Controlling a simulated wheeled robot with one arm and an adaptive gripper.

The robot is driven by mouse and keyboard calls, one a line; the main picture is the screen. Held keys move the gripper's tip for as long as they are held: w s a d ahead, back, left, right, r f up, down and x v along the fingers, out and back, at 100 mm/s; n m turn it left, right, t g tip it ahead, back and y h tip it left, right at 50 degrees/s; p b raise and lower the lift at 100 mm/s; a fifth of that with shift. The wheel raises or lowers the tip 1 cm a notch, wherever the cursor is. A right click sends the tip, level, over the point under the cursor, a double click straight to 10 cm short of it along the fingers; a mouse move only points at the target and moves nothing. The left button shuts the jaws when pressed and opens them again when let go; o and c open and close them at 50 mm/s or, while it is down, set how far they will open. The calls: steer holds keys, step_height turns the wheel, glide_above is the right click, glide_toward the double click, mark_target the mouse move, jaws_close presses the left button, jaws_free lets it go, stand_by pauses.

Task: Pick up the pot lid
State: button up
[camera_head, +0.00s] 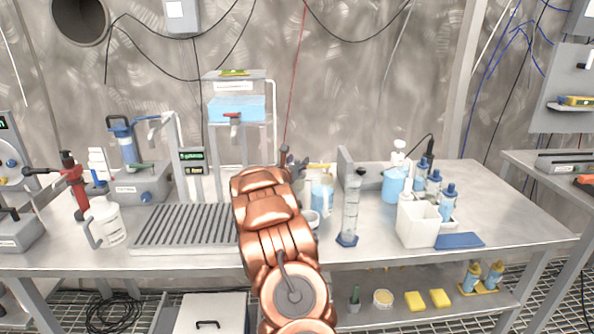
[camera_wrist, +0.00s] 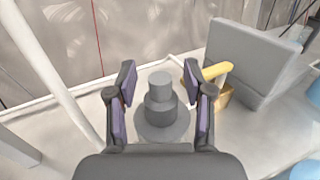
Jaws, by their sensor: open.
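A grey, stepped round piece with a wide disc base and a cylindrical knob (camera_wrist: 161,104), which looks like the pot lid, stands upright on the bench in the wrist view. My gripper (camera_wrist: 160,78) is open, with one purple-padded finger on each side of the knob. I see a gap on both sides, so the fingers do not appear to press on it. In the head view my gripper (camera_head: 291,158) is at the back of the bench, and my copper arm hides the lid.
A tan block with a yellow handle (camera_wrist: 216,71) stands close beside the right finger, before a grey upright panel (camera_wrist: 253,62). In the head view, beakers (camera_head: 322,196) and a measuring cylinder (camera_head: 350,210) stand right of my arm. A ribbed drain board (camera_head: 185,228) lies left.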

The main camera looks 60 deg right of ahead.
mark_target(297, 160)
jaws_close()
stand_by(0.3)
stand_by(0.4)
steer(key=shift+r, duration=1.4)
steer(key=shift+a+r, duration=0.15)
steer(key=shift+r, duration=0.15)
steer(key=s+a+b, duration=0.1)
steer(key=s+a, duration=0.1)
steer(key=a, duration=0.6)
steer(key=s+a+b, duration=0.1)
steer(key=a, duration=0.8)
steer(key=shift+s+a+b, duration=0.2)
steer(key=shift+s+b, duration=0.1)
steer(key=shift+s, duration=0.05)
steer(key=shift+r+p, duration=0.4)
steer(key=shift+r, duration=0.3)
